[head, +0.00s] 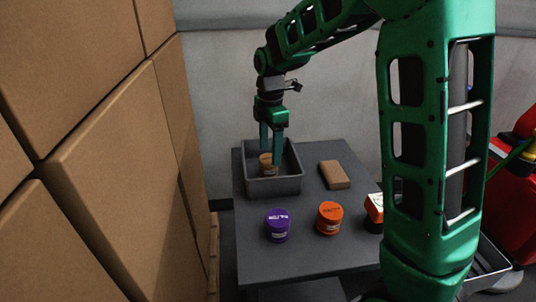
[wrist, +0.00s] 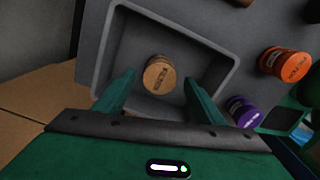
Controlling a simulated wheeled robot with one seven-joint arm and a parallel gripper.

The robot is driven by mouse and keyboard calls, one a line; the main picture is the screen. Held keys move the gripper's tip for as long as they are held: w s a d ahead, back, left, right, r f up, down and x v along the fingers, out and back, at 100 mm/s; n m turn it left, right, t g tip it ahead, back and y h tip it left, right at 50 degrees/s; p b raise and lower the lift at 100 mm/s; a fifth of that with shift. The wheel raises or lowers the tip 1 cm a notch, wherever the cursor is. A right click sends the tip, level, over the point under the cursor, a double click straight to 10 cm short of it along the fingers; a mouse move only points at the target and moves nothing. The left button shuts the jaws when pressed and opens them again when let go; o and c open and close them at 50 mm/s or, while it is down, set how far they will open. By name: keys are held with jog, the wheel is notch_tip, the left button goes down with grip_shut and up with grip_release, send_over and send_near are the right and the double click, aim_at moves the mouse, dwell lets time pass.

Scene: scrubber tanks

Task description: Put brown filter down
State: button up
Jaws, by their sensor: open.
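The brown filter (head: 267,167) is a short round canister standing inside the grey bin (head: 275,187) on the table. In the wrist view the brown filter (wrist: 159,75) shows its tan labelled top, near the middle of the grey bin (wrist: 222,67). My gripper (head: 271,160) points down into the bin, with its fingers around or just above the filter. In the wrist view my gripper (wrist: 160,88) has its fingers spread wide, with visible space between them and the filter on both sides.
On the dark table (head: 300,258) stand a purple filter (head: 278,225), an orange filter (head: 330,218) and an orange-white item (head: 374,208) partly behind my arm. A brown block (head: 334,175) lies right of the bin. Stacked cardboard boxes (head: 110,180) rise at the left.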

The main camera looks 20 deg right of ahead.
aim_at(270, 158)
notch_tip(270, 158, up, 11)
dwell(0.3)
jog(key=shift+s, duration=0.1)
dwell(0.4)
